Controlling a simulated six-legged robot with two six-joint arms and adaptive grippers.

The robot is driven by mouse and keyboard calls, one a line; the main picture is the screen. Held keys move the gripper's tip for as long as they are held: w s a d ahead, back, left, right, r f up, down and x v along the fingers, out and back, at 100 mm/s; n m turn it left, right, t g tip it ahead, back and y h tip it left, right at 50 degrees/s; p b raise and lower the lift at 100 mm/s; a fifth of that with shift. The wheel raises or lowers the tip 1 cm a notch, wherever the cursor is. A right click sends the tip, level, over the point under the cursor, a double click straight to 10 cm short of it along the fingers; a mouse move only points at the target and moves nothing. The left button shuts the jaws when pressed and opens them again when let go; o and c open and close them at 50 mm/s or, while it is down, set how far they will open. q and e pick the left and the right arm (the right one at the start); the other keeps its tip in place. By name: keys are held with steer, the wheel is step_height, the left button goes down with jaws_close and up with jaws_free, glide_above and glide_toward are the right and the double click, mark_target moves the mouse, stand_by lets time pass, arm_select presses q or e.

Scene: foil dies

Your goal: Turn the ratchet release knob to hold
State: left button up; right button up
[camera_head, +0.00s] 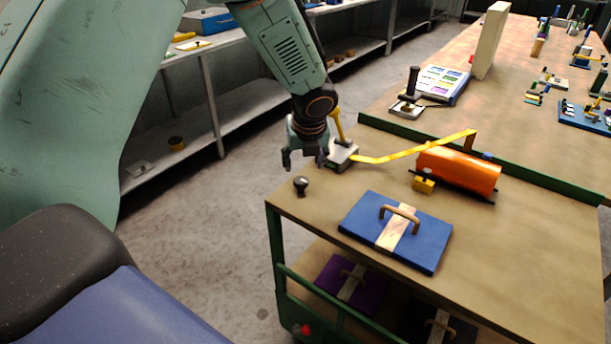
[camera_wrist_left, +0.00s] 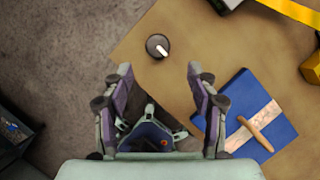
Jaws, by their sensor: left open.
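The ratchet release knob (camera_head: 301,185) is a small black round knob with a white pointer mark, near the left corner of the wooden cart top (camera_head: 520,250). In the left wrist view the knob (camera_wrist_left: 158,46) is ahead of the fingertips, near the cart's edge, and its white mark slants toward the lower right. My left gripper (camera_head: 305,160) is open and empty above the cart's corner, close to the knob and apart from it. The left wrist view shows its two fingers (camera_wrist_left: 159,75) spread wide with the knob beyond the gap. My right gripper is not in view.
A blue board (camera_head: 425,250) with a wooden handle lies to the right of the knob. Behind are a grey block with a yellow lever (camera_head: 340,125), a yellow strip (camera_head: 400,154) and an orange roll (camera_head: 458,172). A green rail crosses the cart's back.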

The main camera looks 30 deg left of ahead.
mark_target(301, 180)
arm_select(q)
steer(key=b+x, duration=0.1)
steer(key=x, duration=0.6)
steer(key=shift+w+a+f, duration=0.1)
steer(key=shift+a+f, duration=0.05)
steer(key=shift+f, duration=0.05)
steer(key=shift+a+f, duration=0.35)
steer(key=shift+c, duration=0.5)
steer(key=shift+d+r, duration=0.1)
steer(key=shift+d, duration=0.15)
steer(key=shift+c, duration=1.3)
steer(key=shift+a, duration=0.1)
steer(key=c, duration=0.8)
